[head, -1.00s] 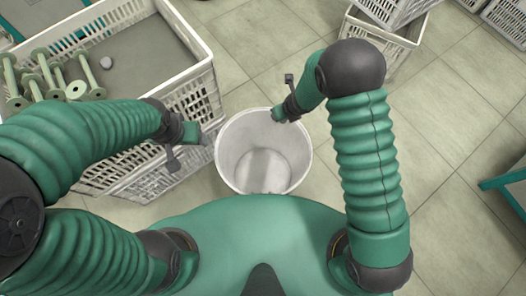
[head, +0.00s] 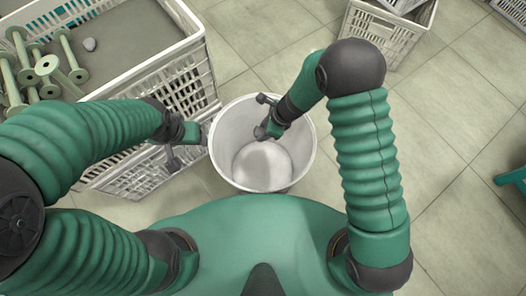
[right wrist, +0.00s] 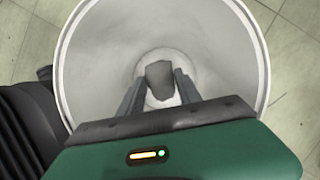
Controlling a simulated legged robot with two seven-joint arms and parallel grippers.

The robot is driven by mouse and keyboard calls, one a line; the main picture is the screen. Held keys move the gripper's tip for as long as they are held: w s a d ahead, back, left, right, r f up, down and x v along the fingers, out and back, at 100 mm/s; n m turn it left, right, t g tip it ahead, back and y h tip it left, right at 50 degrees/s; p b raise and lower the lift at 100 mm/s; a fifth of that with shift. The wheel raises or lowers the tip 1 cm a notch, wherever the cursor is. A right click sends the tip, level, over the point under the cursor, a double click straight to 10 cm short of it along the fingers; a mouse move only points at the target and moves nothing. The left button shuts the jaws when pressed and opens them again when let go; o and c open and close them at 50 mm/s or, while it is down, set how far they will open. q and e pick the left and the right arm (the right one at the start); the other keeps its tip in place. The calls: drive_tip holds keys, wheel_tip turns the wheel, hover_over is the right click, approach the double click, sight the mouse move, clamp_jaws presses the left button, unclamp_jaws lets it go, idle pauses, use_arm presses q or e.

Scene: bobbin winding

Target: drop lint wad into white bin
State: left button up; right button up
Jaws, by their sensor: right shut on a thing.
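The white bin (head: 223,125) stands upright on the floor in front of me, its mouth open upward. My right gripper (head: 263,116) is over the bin's mouth, pointing down into it. In the right wrist view a grey lump, the lint wad (right wrist: 159,78), sits between the fingers of the right gripper (right wrist: 160,90), which is shut on it. The bin's pale inside (right wrist: 105,60) surrounds it there. In the head view the wad is hard to make out. My left gripper (head: 187,147) is empty, fingers apart, between the crate and the bin.
More crates (head: 385,38) stand at the upper right. A teal thing (head: 512,176) shows at the right edge. Tiled floor is clear right of the bin.

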drive_tip(key=shift+f, duration=0.4)
use_arm(q)
drive_tip(key=shift+f, duration=0.3)
use_arm(e)
drive_tip(key=shift+r, duration=0.15)
drive_tip(key=o, duration=1.4)
use_arm(q)
drive_tip(key=w+p+v, duration=0.1)
drive_tip(key=p+v, duration=0.6)
drive_tip(key=shift+w+r+p, duration=0.3)
drive_tip(key=shift+r, duration=0.1)
use_arm(e)
drive_tip(key=v, duration=1.6)
drive_tip(key=shift+r, duration=0.3)
drive_tip(key=shift+d, duration=0.1)
